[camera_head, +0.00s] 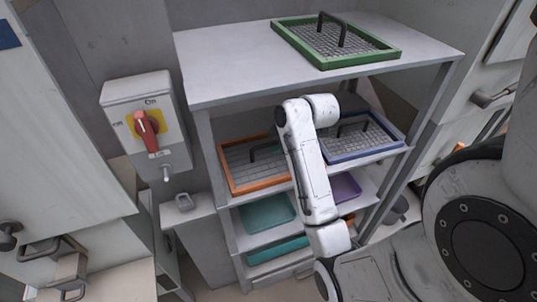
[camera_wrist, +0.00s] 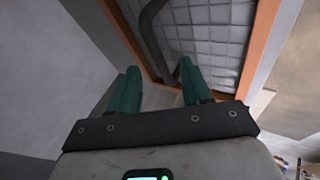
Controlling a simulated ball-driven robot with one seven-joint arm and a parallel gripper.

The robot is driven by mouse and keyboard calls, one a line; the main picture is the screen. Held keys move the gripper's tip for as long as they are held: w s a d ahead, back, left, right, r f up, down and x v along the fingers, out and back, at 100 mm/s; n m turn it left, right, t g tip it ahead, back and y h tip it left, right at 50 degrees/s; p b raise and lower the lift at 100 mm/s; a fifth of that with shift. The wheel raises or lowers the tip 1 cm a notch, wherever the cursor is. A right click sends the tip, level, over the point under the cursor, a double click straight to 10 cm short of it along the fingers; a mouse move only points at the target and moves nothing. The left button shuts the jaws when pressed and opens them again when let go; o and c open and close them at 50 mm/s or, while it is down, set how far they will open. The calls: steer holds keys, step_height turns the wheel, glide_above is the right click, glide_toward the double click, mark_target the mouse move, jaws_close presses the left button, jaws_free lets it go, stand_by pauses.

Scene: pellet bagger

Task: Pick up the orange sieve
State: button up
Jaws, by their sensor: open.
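The orange sieve (camera_head: 240,166) lies on the upper inner shelf of the rack, at the left. It has an orange frame, a grey mesh and a dark arched handle. My arm covers its right end in the head view. In the wrist view the sieve (camera_wrist: 215,42) fills the upper middle, with its dark handle (camera_wrist: 149,38) running down toward the fingers. My gripper (camera_wrist: 159,68) is open, its two teal fingers apart and pointing at the sieve. The handle's lower end appears between the fingertips in the picture; I cannot tell the depth gap. In the head view my arm mostly hides the gripper.
A blue-framed sieve (camera_head: 385,150) lies to the right on the same shelf. A green-framed sieve (camera_head: 290,44) sits on the rack top (camera_head: 225,70). Teal (camera_head: 266,211) and purple (camera_head: 345,188) trays are below. A red-handled switch box (camera_head: 120,93) is at left.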

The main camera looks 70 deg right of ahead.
steer(key=shift+x, duration=1.3)
steer(key=shift+c, duration=0.2)
jaws_close()
